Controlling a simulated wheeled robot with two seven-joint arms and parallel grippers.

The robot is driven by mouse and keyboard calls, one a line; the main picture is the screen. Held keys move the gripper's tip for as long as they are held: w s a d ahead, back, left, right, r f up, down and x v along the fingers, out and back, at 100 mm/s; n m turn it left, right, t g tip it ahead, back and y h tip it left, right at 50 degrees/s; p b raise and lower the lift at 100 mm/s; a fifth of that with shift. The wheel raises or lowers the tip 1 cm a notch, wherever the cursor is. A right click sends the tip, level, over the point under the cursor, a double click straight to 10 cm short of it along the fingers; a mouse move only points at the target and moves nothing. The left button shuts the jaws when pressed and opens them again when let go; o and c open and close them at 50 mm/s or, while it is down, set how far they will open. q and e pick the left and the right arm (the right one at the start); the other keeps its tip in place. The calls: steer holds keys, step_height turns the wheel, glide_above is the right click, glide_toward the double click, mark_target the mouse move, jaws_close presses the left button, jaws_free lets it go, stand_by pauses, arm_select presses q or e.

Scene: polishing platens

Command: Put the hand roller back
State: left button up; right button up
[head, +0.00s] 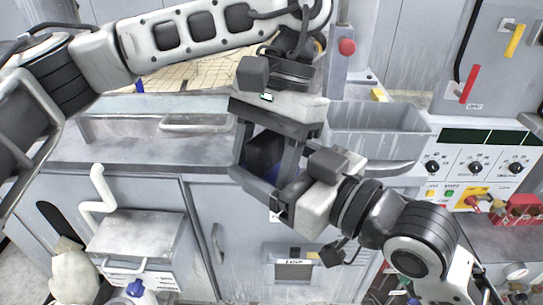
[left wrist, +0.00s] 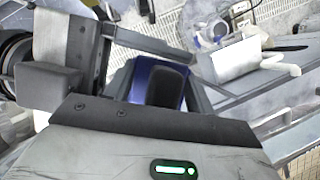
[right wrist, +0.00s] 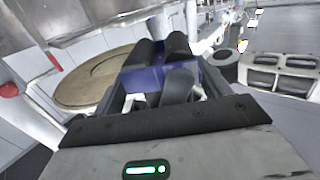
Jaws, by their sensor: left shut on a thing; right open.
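The hand roller, a dark and blue piece, shows between my two grippers in the head view (head: 264,152), partly hidden by the fingers. My left gripper (head: 268,142) reaches down from above and is shut on the roller. In the left wrist view the roller (left wrist: 155,82) shows as a blue body with a dark grey face. My right gripper (head: 252,170) comes in from the lower right and is open around the roller. In the right wrist view its fingers stand either side of the blue band (right wrist: 148,78) and dark parts. Contact on that side cannot be told.
A grey open basin (head: 378,125) lies right of the grippers, and a control panel (head: 472,165) with black knobs further right. A tan round platen (right wrist: 108,78) shows in the right wrist view. A grey box (head: 138,235) stands lower left.

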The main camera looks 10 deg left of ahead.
steer(key=shift+a, duration=0.15)
steer(key=shift+w, duration=0.15)
steer(key=c, duration=1.1)
arm_select(q)
steer(key=o, duration=1.1)
steer(key=shift+c, duration=0.2)
arm_select(e)
steer(key=shift+o, duration=0.2)
steer(key=shift+r, duration=0.1)
